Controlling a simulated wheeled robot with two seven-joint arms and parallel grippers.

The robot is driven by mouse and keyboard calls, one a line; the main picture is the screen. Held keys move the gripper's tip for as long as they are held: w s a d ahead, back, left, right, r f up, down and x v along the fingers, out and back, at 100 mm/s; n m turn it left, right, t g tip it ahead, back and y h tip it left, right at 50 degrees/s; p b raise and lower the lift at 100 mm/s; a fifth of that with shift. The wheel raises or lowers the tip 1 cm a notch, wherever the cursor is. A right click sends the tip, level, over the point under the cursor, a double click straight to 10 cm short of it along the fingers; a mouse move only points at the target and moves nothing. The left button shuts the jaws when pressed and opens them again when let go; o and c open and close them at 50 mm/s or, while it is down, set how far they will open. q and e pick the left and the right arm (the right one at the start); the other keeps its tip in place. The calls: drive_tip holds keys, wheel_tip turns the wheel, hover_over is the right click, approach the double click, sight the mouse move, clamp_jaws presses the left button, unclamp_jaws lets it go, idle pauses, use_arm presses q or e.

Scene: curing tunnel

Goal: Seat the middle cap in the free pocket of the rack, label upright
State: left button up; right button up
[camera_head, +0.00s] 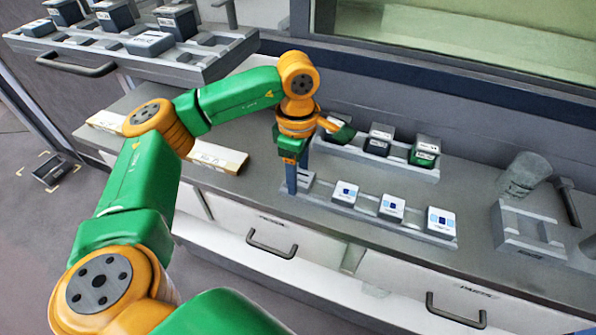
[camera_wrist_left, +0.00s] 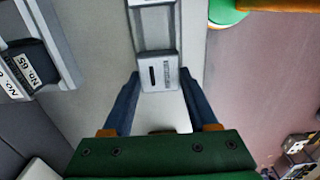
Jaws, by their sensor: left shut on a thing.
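My left gripper (camera_head: 293,190) points down at the left end of the front rack (camera_head: 447,242). In the left wrist view its two blue fingers (camera_wrist_left: 158,80) are shut on a cap (camera_wrist_left: 157,72) with a pale label bearing a dark bar and small print. The front rack carries three white-faced caps with blue marks: left (camera_head: 345,193), middle (camera_head: 392,208) and right (camera_head: 441,221).
A back rack (camera_head: 390,165) holds three dark caps, including a green one (camera_head: 425,151). A grey holder (camera_head: 528,233), a clear cup (camera_head: 524,174) and a dark rod (camera_head: 567,200) stand at right. A raised tray (camera_head: 190,72) with more caps is at upper left.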

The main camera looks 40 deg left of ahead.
use_arm(q)
drive_tip(key=shift+s+d+f+b, duration=0.1)
drive_tip(key=shift+s+f+b, duration=0.25)
drive_tip(key=shift+f, duration=0.15)
drive_tip(key=o, duration=1.5)
drive_tip(key=r, duration=0.7)
drive_tip(key=shift+w+r, duration=0.25)
drive_tip(key=shift+s+r, duration=0.1)
drive_tip(key=shift+r, duration=0.2)
